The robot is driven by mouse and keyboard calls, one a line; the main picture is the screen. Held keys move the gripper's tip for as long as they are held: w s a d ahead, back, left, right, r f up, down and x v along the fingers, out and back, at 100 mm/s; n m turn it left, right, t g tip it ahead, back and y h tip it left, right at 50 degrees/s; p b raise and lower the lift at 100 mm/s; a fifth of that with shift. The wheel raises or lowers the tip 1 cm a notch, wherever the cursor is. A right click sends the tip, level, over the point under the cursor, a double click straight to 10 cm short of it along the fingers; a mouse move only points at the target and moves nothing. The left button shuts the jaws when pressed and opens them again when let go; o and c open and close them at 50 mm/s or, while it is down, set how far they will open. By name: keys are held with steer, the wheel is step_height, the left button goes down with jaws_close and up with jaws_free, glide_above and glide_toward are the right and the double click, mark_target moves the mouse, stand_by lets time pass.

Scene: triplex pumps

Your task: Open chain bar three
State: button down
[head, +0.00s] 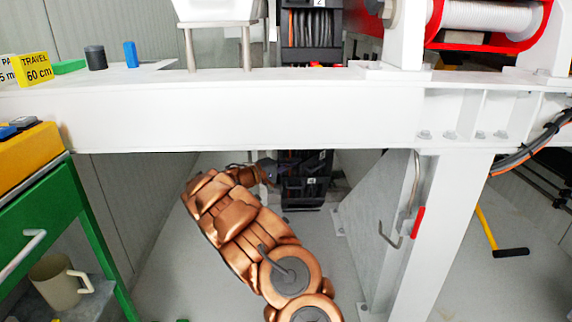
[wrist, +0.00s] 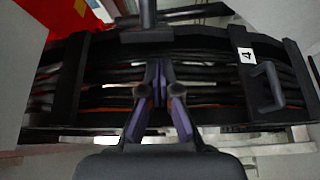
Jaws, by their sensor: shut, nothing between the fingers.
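The black cable chain (wrist: 210,41) runs across the wrist view with dark cables in it. A bar labelled 4 (wrist: 237,80), with a dark handle, crosses the cables right of my gripper. My gripper (wrist: 158,70) is shut and empty, its purple-grey fingers in front of the cables. A dark T-shaped piece (wrist: 147,36) sticks out just above the fingertips; it may be chain bar three, but no number shows on it. I cannot tell whether the fingertips touch it. In the head view, the lower chain (head: 302,188) is beyond my copper arm, under the white beam.
The white beam (head: 240,118) spans above my arm. A white post (head: 440,230) and a hooked rod (head: 408,205) stand right of it. A green cart (head: 60,225) with a mug (head: 55,280) is at left. Bare floor shows between them.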

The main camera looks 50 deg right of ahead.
steer(key=shift+s+a, duration=0.15)
steer(key=shift+s, duration=0.75)
steer(key=shift+f+b, duration=0.15)
steer(key=shift+b, duration=0.25)
